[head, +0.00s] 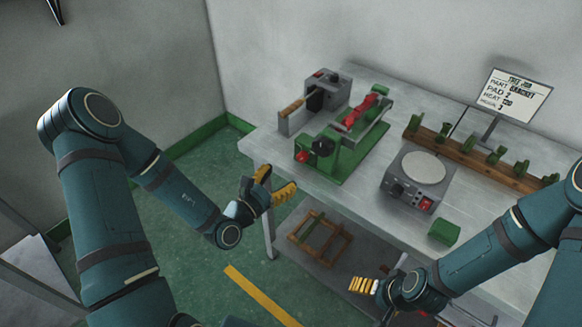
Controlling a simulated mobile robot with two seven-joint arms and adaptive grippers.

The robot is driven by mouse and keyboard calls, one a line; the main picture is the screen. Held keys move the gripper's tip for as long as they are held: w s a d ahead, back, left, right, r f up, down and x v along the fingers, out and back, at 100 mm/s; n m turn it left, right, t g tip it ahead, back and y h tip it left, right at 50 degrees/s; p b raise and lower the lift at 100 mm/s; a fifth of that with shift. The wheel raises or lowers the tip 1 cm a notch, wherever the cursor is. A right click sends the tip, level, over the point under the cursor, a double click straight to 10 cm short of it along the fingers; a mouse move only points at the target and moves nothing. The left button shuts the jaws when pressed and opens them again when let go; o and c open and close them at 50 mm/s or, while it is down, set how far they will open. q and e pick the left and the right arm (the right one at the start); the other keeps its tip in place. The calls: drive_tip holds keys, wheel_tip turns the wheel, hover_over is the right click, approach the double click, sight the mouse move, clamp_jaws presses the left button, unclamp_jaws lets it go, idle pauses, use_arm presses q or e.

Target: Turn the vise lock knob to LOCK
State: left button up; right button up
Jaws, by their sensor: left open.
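A green vise (345,150) stands on the workbench near its left front edge, with red parts on top. A black knob (322,147) sits at its front end, and a red ball-shaped knob (301,157) is beside it at the lower left. I cannot read any lock marking. My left gripper (275,184), with yellow fingers, is open and empty in front of the bench edge, below and left of the knobs, touching neither. My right gripper (363,286) is low in front of the bench, far from the vise; its finger opening is unclear.
A grey box-shaped device (326,91) stands behind the vise. To the right are a hot plate (423,168), a green block (444,232), a wooden rack (470,158) with green pieces and a sign (516,96). A wooden frame (320,238) lies on the lower shelf.

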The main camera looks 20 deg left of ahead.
use_arm(q)
drive_tip(key=shift+v, duration=1.55)
drive_tip(key=shift+d, duration=0.1)
drive_tip(key=s+d+f+m+g+h, duration=0.3)
drive_tip(key=s+d+m+g+h, duration=0.1)
drive_tip(key=s+d+m+g, duration=0.35)
drive_tip(key=s+d+f+m+g+h, duration=0.3)
drive_tip(key=s+d+m+g, duration=0.4)
drive_tip(key=s+d+g, duration=0.15)
drive_tip(key=s+a+f+m+g+y, duration=0.4)
drive_tip(key=s+a+f+m+y, duration=0.1)
drive_tip(key=f+m+y, duration=0.25)
drive_tip(key=w+f+m+t+y, duration=0.2)
drive_tip(key=w+m+t, duration=0.2)
drive_tip(key=w+m, duration=0.2)
drive_tip(key=shift+w+f+m+t, duration=0.3)
drive_tip(key=shift+w+f+m, duration=0.1)
drive_tip(key=shift+w, duration=0.65)
